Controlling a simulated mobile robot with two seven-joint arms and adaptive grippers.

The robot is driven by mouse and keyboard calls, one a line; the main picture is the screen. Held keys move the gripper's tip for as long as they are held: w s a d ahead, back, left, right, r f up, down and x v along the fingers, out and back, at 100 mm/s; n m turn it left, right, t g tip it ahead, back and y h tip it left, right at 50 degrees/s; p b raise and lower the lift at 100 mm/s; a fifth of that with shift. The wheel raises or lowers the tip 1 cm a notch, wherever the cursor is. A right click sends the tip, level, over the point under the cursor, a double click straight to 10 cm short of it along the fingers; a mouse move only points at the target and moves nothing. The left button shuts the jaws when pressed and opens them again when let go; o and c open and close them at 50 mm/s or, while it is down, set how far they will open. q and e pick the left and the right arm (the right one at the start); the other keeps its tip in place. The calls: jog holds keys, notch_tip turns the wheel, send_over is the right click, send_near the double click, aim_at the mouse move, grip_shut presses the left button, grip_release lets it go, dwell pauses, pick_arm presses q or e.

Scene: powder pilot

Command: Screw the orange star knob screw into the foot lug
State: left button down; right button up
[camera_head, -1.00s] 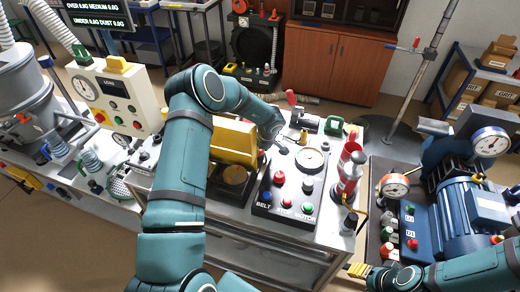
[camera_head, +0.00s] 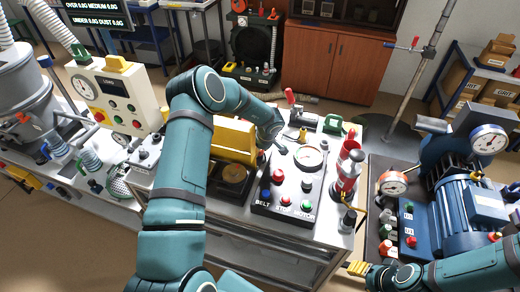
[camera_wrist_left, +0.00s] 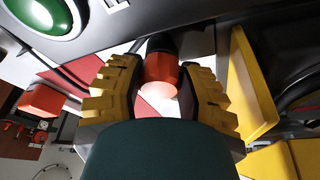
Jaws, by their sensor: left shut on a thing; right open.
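My left gripper (camera_wrist_left: 158,90) shows in the left wrist view with its yellow ribbed fingers on either side of an orange-red piece (camera_wrist_left: 160,78) with a dark part above it. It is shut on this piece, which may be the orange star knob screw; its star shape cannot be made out. In the head view, my left arm reaches over the steel bench, and its fingertips are hard to make out. I cannot pick out the foot lug. My right gripper (camera_head: 357,268) is open and empty at the lower right, with yellow fingers.
The dark button panel (camera_head: 290,190) and yellow housing (camera_head: 233,140) stand close to my left arm. The blue motor (camera_head: 455,210) lies beyond a gap. A green button (camera_wrist_left: 45,15) shows near my left gripper.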

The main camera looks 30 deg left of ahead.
pick_arm(q)
jog(key=shift+s+f, duration=0.25)
jog(key=shift+w+a+r, duration=0.1)
jog(key=shift+w+r, duration=0.05)
jog(key=shift+r, duration=0.2)
jog(key=shift+a+r, duration=0.1)
jog(key=shift+r, duration=1.3)
jog(key=n+b, duration=0.2)
jog(key=f+n+g+b, duration=0.1)
jog(key=n+b, duration=0.1)
jog(key=b, duration=0.1)
jog(key=shift+w+n+g, duration=0.2)
jog(key=shift+n+g, duration=0.1)
jog(key=shift+n, duration=0.4)
jog(key=shift+r+n, duration=0.2)
jog(key=shift+n, duration=0.1)
jog(key=shift+p, duration=0.6)
jog(key=shift+f, duration=0.35)
